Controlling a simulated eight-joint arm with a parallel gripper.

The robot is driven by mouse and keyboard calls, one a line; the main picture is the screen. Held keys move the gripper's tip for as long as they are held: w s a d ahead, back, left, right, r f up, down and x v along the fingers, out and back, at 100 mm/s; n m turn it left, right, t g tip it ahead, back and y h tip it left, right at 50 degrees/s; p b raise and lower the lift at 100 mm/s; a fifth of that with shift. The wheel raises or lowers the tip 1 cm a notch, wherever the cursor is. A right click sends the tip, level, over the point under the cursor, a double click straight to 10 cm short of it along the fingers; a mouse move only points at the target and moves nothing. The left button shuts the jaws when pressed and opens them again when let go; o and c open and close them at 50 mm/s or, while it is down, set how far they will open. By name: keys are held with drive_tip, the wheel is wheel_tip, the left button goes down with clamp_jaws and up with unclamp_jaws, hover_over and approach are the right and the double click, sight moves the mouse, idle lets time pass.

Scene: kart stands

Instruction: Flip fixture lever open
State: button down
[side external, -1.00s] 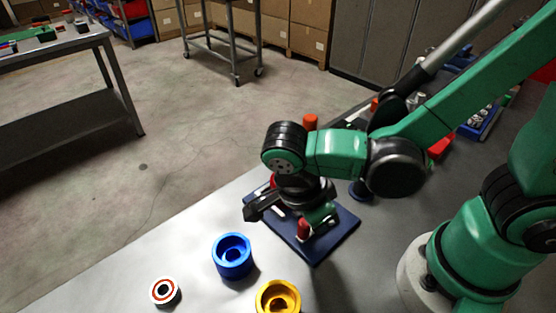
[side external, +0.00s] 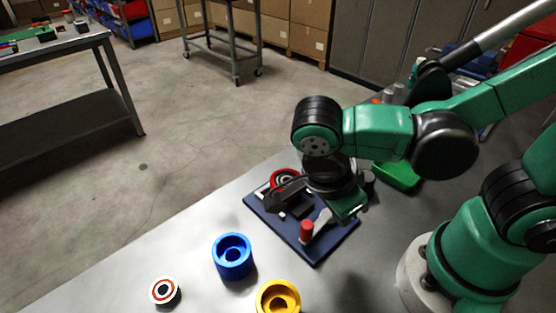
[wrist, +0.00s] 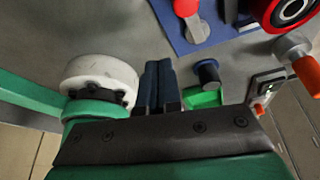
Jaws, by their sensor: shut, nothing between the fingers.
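The fixture is a dark blue plate (side external: 318,250) on the grey bench, also in the wrist view (wrist: 228,38). A red-handled lever (side external: 306,230) with a pale metal arm stands at its front; it shows at the top of the wrist view (wrist: 196,27). A red-ringed round part (side external: 283,176) sits at the plate's back, partly hidden by my arm. A second lever with an orange handle (wrist: 306,74) shows at the wrist view's right edge. My gripper (wrist: 158,66) is shut and empty, apart from both levers.
A blue cup (side external: 232,264), a yellow cup (side external: 278,299) and a red-white ringed part (side external: 164,291) stand in front of the plate. A green tray (side external: 402,178) lies behind it. A dark round-topped peg (wrist: 207,73) stands beside the plate.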

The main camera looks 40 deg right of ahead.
wheel_tip(320, 180, up, 6)
drive_tip(key=w, duration=0.2)
drive_tip(key=shift+a+r, duration=0.15)
drive_tip(key=shift+a, duration=0.3)
drive_tip(key=w+d+n+t+y, duration=0.2)
drive_tip(key=w+d+n+t, duration=0.2)
drive_tip(key=n, duration=0.6)
drive_tip(key=w+d+n+t+y, duration=0.1)
drive_tip(key=w+d+n+t, duration=0.2)
drive_tip(key=n, duration=0.7)
drive_tip(key=shift+w+d+f+n+t+y, duration=0.4)
drive_tip(key=shift+d+t, duration=0.1)
drive_tip(key=shift+d, duration=0.35)
